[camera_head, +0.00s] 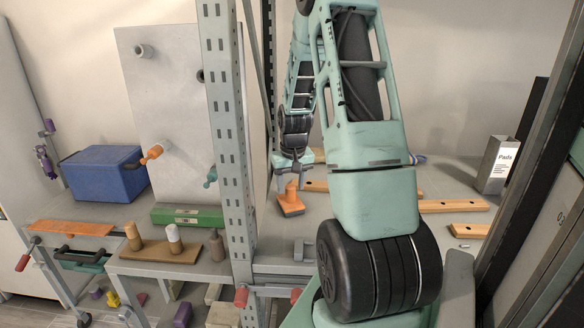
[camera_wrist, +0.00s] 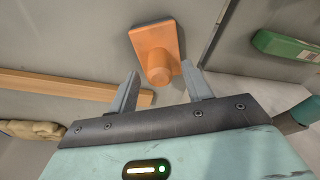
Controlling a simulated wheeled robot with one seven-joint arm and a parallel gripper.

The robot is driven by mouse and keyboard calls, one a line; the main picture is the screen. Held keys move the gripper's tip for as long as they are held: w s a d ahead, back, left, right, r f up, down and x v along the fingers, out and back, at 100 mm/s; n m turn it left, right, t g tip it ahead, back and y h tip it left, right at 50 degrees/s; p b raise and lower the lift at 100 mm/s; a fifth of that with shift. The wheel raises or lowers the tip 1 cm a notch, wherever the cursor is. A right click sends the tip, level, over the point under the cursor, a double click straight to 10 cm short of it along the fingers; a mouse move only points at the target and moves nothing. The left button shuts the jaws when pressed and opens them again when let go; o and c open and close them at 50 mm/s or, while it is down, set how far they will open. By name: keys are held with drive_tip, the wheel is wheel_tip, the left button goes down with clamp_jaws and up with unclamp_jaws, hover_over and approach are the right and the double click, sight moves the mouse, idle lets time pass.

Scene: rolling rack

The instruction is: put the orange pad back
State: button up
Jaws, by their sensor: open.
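The orange pad (camera_head: 290,203) is a flat rectangular plate with a round knob on top. It lies on the grey shelf of the rack, just right of the perforated upright. In the wrist view the orange pad (camera_wrist: 158,50) lies just beyond the fingertips, its knob facing me. My gripper (camera_head: 291,172) hangs pointing down above the pad.
Wooden strips (camera_head: 452,206) with holes lie on the shelf. A perforated metal upright (camera_head: 222,120) stands close left of the pad. Left of it are a green block (camera_head: 187,215), a pegged wooden board (camera_head: 160,251) and a blue box (camera_head: 103,172). Bare shelf lies around the pad.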

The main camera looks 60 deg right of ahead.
sight(293, 205)
wheel_tip(293, 205, up, 8)
drive_tip(key=s+b, duration=0.1)
drive_tip(key=shift+a+r, duration=0.25)
drive_tip(key=shift+a, duration=0.1)
idle(0.5)
